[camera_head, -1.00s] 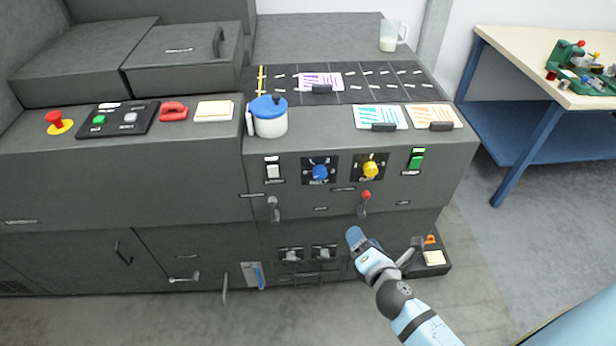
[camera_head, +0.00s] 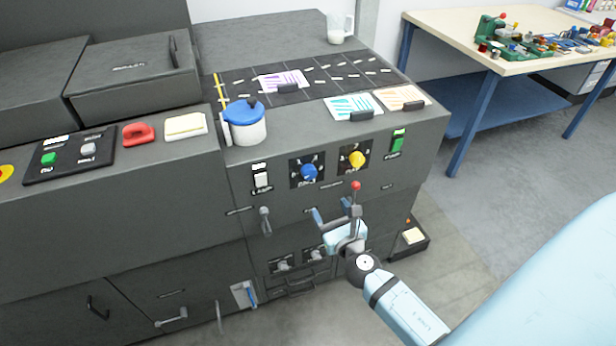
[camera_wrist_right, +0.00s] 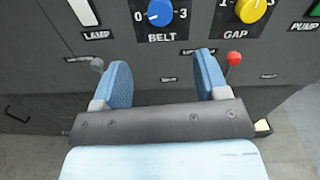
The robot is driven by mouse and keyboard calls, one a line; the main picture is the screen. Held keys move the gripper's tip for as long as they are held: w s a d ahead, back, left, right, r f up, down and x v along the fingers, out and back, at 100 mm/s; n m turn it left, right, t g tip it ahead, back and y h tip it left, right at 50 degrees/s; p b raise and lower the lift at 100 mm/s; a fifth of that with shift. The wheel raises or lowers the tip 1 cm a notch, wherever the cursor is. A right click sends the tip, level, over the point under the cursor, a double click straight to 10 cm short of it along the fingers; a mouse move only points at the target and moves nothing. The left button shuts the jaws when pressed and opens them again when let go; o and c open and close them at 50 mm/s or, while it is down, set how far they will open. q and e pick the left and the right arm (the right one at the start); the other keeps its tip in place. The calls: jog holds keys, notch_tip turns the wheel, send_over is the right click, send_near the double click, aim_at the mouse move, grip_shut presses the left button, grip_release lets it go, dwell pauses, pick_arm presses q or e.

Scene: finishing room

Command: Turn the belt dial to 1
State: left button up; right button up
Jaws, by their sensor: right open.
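The belt dial (camera_head: 308,172) is a blue knob on a black plate on the front of the dark machine. In the right wrist view the blue knob (camera_wrist_right: 160,12) is at the top edge, above the BELT label, with 0 to its left and 3 to its right. The top of its scale is cut off, and I cannot tell its setting for sure. My right gripper (camera_head: 334,213) is open and empty, below the dials and apart from them. In the right wrist view its two blue fingers (camera_wrist_right: 163,75) stand wide apart below the belt dial. My left gripper is not in view.
The yellow gap dial (camera_head: 357,159) sits right of the belt dial, the white lamp switch (camera_head: 262,180) left. A red-tipped lever (camera_head: 356,187) sticks out close to my right gripper. A grey lever (camera_head: 265,220) is further left. A blue-lidded pot (camera_head: 245,123) stands on the ledge above.

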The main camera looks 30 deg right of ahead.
aim_at(311, 175)
jog(key=p+x, duration=0.1)
jog(key=x, duration=1.2)
jog(key=shift+f, duration=0.1)
jog(key=shift+s, duration=0.1)
jog(key=shift+c, duration=0.2)
jog(key=c, duration=0.9)
